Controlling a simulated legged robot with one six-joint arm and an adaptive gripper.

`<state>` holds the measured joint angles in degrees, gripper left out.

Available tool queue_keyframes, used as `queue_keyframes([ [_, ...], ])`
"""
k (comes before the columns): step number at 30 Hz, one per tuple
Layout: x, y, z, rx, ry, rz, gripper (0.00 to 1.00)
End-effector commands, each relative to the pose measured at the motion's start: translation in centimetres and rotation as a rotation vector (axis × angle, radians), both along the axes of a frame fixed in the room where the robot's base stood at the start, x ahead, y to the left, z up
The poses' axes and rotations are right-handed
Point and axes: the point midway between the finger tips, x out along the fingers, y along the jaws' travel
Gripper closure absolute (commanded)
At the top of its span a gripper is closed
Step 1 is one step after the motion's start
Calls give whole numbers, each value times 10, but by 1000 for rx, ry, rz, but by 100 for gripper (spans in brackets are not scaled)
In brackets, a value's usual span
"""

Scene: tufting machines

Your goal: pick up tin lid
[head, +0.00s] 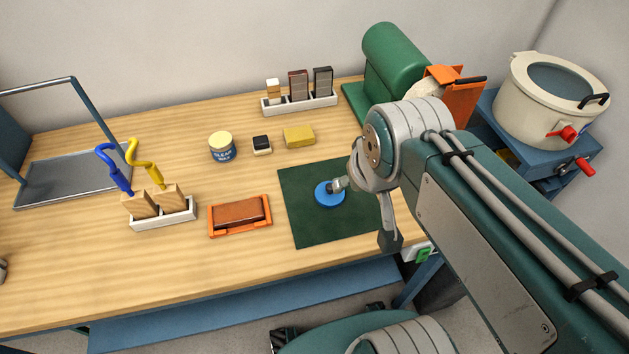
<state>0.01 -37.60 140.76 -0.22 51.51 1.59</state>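The tin (222,154) is a small blue can with lettering, upright on the wooden bench left of centre. Its pale yellow lid (220,140) sits on top. My gripper (388,225) is at the right edge of the dark green mat, well to the right of the tin and apart from it.
The green mat (300,228) carries a blue disc (329,195) close to my wrist. A black-and-cream block (262,145) and a yellow block (299,136) stand right of the tin. An orange tray (240,216) lies in front.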

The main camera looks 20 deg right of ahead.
Motion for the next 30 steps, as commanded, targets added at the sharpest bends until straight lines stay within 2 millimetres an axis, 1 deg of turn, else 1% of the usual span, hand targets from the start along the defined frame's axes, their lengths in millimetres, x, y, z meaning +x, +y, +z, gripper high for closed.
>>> queue_keyframes([
  [1,11,0,-4,4,34,-13,30],
  [5,39,-2,-15,14,108,-50,30],
  [8,60,-2,-27,19,164,-80,30],
  [12,88,-4,-48,24,239,-121,30],
  [15,104,-4,-63,26,283,-145,30],
  [18,114,-5,-73,26,310,-161,30],
  [23,119,-5,-83,27,324,-170,30],
  [30,123,-6,-121,27,325,-170,30],
])
